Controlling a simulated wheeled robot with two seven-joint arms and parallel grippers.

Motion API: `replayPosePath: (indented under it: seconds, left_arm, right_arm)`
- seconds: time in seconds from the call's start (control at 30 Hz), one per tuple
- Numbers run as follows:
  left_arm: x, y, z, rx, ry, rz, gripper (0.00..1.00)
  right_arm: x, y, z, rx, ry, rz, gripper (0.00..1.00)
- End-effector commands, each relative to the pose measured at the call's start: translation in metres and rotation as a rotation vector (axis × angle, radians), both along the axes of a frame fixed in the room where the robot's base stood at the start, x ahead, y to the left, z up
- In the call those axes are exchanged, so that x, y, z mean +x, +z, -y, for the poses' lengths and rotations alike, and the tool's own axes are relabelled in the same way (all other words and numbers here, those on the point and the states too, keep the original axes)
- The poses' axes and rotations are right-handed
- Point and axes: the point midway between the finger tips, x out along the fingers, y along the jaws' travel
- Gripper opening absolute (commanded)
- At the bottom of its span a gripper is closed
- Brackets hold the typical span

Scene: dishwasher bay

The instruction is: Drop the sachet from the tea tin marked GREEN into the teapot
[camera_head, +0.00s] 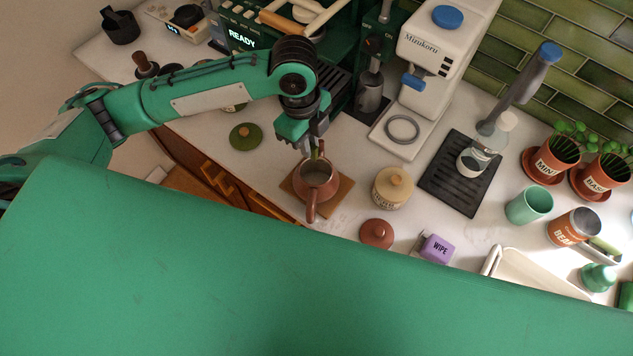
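The brown teapot (318,185) stands open on a wooden board (342,188) in the middle of the counter. My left gripper (318,151) points down right above the teapot's mouth. A small greenish bit shows at its fingertips, too small to tell if it is a sachet or whether the fingers are shut on it. A round brown lid (376,233) lies on the counter to the right of the teapot. A green lid (246,136) lies to the left. A tin (236,107) is mostly hidden behind my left arm, its marking unreadable. My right gripper is out of view.
A lidded cream jar (391,188) stands right of the teapot, with a purple WIPE block (437,248) nearer. A white grinder (430,70) and the espresso machine stand behind. A black drip mat (459,177), cups and plants fill the right. My green body covers the foreground.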

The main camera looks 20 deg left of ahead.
Motion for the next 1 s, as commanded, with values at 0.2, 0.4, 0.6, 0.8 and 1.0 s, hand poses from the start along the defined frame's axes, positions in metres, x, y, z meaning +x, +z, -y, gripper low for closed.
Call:
replayPosePath:
  seconds: [0.2,0.4,0.6,0.8,1.0]
  left_arm:
    - [0.000,0.000,0.000,0.000,0.000,0.000,0.39]
    - [0.000,0.001,0.000,0.000,0.000,0.001,0.39]
    - [0.002,0.019,-0.002,-0.002,0.000,0.005,0.39]
    - [0.004,0.063,-0.007,-0.002,0.000,0.007,0.39]
    - [0.005,0.105,-0.012,-0.001,0.000,0.005,0.39]
  right_arm:
    - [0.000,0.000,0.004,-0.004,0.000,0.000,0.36]
    - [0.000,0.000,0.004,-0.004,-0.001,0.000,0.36]
    - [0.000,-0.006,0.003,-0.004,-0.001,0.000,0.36]
    - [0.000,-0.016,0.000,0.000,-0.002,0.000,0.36]
    - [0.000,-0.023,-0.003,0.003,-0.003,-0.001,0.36]
